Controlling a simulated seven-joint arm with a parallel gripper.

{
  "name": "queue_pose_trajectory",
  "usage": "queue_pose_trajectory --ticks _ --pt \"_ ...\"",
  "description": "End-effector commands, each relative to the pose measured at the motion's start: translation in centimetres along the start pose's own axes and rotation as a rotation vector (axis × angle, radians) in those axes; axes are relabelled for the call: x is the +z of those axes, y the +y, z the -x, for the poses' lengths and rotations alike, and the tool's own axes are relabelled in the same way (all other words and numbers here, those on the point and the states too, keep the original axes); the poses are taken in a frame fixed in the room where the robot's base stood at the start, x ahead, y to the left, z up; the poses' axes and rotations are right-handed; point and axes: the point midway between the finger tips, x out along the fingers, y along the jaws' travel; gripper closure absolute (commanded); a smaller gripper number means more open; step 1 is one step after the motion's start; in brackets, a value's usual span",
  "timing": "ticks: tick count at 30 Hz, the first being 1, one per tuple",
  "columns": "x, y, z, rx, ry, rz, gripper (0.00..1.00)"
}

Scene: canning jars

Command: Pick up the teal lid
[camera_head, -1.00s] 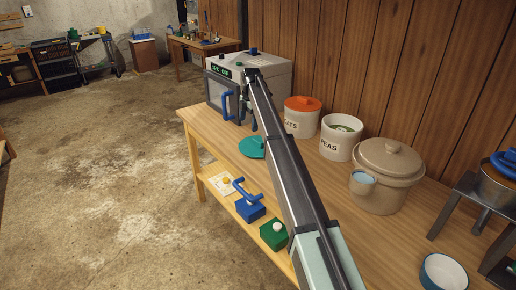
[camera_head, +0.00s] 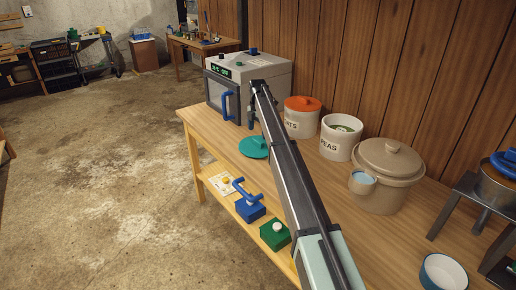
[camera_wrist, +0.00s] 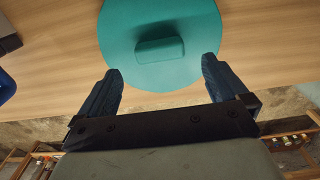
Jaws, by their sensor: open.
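The teal lid (camera_head: 253,148) lies on the wooden table near its front edge, in front of the machine with the blue handle. In the wrist view the teal lid (camera_wrist: 122,38) is a round disc with a raised bar-shaped grip (camera_wrist: 159,50) in its middle. My gripper (camera_wrist: 160,68) is open and empty. Its two dark blue fingers are spread wide, one to each side of the lid's grip, with the tips short of it in the picture. The height of the fingertips above the lid is hard to tell. In the head view my arm hides most of the gripper.
A grey machine (camera_head: 268,80) with a blue door handle stands behind the lid. An orange-lidded canister (camera_head: 300,122), a PEAS canister (camera_head: 335,146) and a beige pot (camera_head: 385,190) line the wall. A lower shelf holds a blue box (camera_head: 250,208) and a green box (camera_head: 274,235).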

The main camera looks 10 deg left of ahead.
Motion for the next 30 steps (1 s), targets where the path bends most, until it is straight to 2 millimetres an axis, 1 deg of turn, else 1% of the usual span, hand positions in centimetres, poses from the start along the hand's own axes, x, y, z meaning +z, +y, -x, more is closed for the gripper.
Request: queue_pose_trajectory --ticks 5,13,16,21,23,30 --pt "0.1 0.0 -1.3 -0.001 0.001 0.0 0.0" --pt "0.1 0.0 -4.6 -0.001 0.001 0.0 0.0" --pt "0.2 0.0 -5.0 0.0 0.0 0.0 0.0" --pt "0.2 0.1 -5.0 0.001 0.0 0.0 0.0" --pt "0.2 0.1 -5.0 0.001 0.0 0.0 0.05" --pt "0.2 0.1 -5.0 0.0 0.0 0.0 0.28"
